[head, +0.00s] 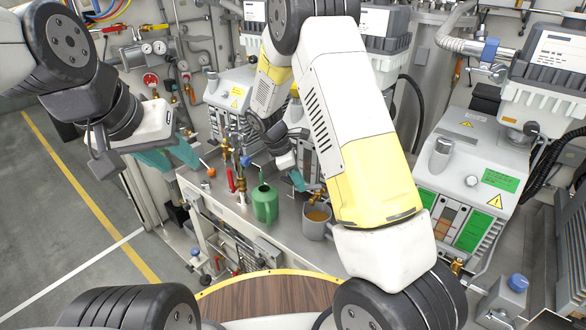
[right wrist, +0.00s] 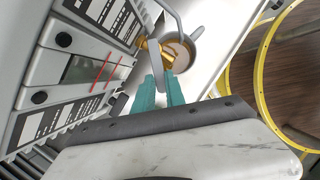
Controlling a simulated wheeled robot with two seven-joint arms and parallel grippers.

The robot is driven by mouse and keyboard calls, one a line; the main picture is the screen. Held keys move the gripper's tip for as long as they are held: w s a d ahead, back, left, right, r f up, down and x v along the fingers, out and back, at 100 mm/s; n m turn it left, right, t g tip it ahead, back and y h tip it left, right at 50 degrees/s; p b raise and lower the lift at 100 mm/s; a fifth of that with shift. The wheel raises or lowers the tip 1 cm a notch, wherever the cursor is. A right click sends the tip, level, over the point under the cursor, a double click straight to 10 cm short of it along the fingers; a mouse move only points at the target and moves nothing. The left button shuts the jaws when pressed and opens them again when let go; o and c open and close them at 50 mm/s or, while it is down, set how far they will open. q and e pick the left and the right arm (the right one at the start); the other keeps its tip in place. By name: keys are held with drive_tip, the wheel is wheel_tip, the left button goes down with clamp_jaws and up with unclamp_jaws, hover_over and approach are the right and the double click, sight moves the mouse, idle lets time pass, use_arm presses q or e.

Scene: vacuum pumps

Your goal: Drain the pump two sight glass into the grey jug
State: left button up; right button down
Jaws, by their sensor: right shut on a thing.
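The grey jug (head: 317,232) stands on the bench under a brass drain valve (head: 316,196), with amber-brown liquid inside. In the right wrist view the jug (right wrist: 196,48) sits below the brass valve (right wrist: 155,48). The sight glass (right wrist: 82,69) with red marks is on the pump front beside it; its level is hard to read. In the head view my right arm hides most of that pump. My right gripper (head: 299,182) has its teal fingers shut at the brass valve, close above the jug. My left gripper (head: 180,165) is open and empty, left of the bench.
A green can (head: 265,204) stands on the bench left of the jug. Another pump (head: 465,170) stands at the right. Valves and gauges (head: 155,48) line the back wall. A round wooden table (head: 265,300) with a yellow rim is in front. The left floor is clear.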

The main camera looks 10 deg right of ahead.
drive_tip(key=m, duration=0.1)
drive_tip(key=w+m+g, duration=0.1)
drive_tip(key=m, duration=0.1)
drive_tip(key=w+m, duration=0.1)
drive_tip(key=shift+w+d+m+g, duration=0.2)
drive_tip(key=shift+w+m+g, duration=0.1)
drive_tip(key=shift+g, duration=0.1)
drive_tip(key=c, duration=1.4)
unclamp_jaws()
drive_tip(key=shift+s, duration=0.1)
drive_tip(key=shift+v, duration=3.95)
drive_tip(key=shift+c, duration=0.4)
